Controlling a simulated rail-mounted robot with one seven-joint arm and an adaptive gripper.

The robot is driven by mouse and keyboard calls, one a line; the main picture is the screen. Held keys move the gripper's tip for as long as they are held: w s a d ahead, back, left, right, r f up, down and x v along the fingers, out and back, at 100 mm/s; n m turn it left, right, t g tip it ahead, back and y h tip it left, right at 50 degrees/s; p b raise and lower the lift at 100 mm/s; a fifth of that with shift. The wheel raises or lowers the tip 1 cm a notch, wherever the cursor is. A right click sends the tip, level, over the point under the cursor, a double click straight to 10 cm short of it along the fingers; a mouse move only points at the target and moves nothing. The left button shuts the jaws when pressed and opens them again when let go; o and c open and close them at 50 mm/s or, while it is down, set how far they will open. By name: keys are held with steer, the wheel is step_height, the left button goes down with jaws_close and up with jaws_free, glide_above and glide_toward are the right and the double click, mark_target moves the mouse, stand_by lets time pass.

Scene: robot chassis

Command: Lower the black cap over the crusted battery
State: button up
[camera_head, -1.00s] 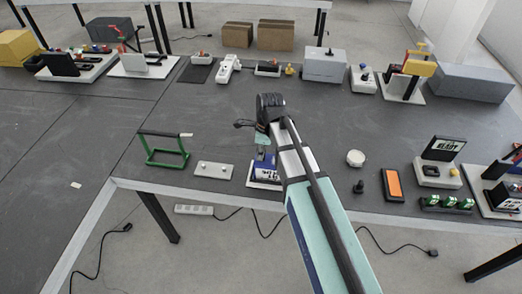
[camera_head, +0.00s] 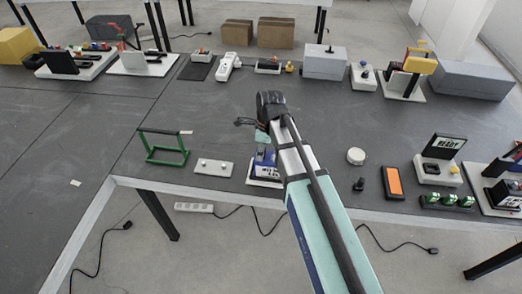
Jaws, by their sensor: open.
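A blue block with white lettering (camera_head: 268,172), seemingly the battery, stands on a white plate near the table's front edge. My arm covers part of it, and any crust on it is too small to tell. A small black knob-like piece (camera_head: 358,184), possibly the black cap, stands on the table to the right of the block, apart from my arm.
A white round piece (camera_head: 356,156), an orange-topped block (camera_head: 393,182) and a "READY" sign unit (camera_head: 440,160) stand right. The table's middle is mostly clear.

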step_height(320, 180, up, 11)
steer(key=d, duration=0.1)
steer(key=shift+s+d+r, duration=0.15)
steer(key=shift+d+r, duration=0.05)
stand_by(0.5)
